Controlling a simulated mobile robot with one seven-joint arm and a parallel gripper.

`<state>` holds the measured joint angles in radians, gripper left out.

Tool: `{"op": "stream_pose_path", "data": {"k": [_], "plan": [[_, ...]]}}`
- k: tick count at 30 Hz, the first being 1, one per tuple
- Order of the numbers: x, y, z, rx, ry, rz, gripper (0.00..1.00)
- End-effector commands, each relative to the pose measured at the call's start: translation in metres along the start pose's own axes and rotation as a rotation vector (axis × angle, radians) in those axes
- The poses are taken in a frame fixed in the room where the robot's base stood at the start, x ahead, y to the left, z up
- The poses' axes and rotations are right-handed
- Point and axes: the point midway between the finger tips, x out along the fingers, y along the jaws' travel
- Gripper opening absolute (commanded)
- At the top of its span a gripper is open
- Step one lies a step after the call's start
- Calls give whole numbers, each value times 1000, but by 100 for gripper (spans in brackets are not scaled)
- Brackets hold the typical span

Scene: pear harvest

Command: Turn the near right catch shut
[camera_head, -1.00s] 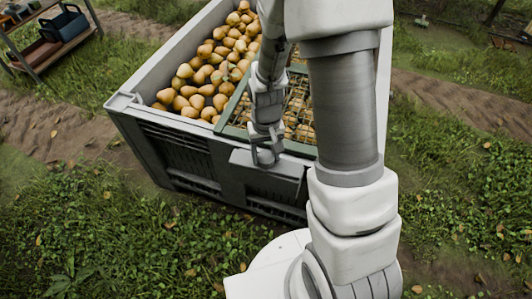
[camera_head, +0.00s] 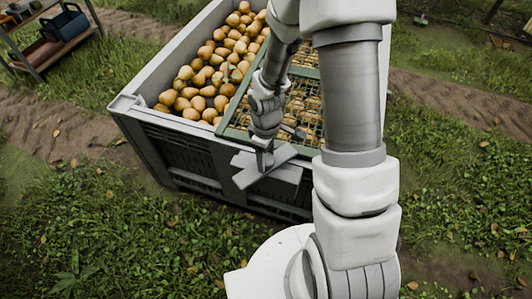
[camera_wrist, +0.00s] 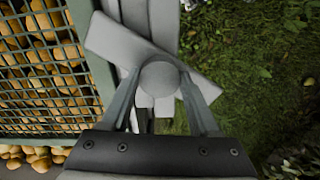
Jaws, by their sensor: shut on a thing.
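The catch (camera_wrist: 118,43) is a flat grey bar with a round knob (camera_wrist: 160,77) at its middle, on the rim of the bin's near side. The fingers hide part of the bar.
The grey bin (camera_head: 178,150) holds many pears (camera_head: 205,85). A green-framed mesh lid (camera_head: 238,105) covers its right part. My arm hides the bin's right side. A shelf with crates (camera_head: 62,25) stands at the far left. Grass lies in front.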

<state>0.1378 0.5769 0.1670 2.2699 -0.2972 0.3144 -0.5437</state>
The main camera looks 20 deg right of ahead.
Motion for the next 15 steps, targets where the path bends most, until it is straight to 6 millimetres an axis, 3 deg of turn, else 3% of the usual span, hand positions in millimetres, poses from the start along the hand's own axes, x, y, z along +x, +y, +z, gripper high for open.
{"op": "stream_pose_path", "data": {"k": [15], "plan": [[-2,0,-1,-435,2,1,0]]}}
